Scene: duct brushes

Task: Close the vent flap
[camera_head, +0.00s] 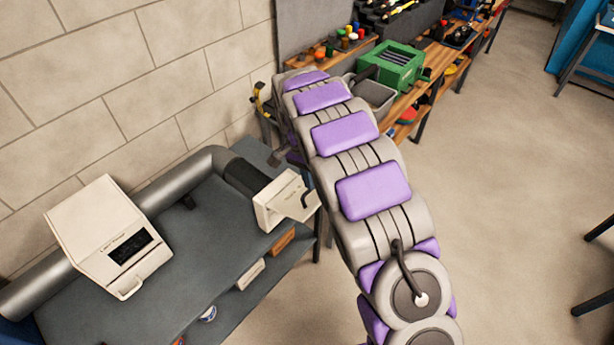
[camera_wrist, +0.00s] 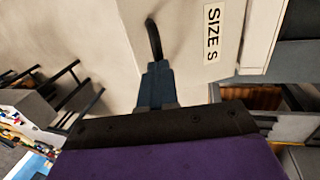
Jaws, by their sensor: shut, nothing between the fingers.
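The vent flap (camera_head: 297,205) is a pale panel with a dark curved handle (camera_head: 306,200), on the white vent box (camera_head: 268,211) at the end of the duct. The flap stands out from the box, open. In the head view my arm hides most of the gripper.
The grey bench (camera_head: 190,255) carries a metal duct (camera_head: 178,186) and a larger white box (camera_head: 103,235) with a dark grille. Open floor (camera_head: 510,190) lies to the right.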

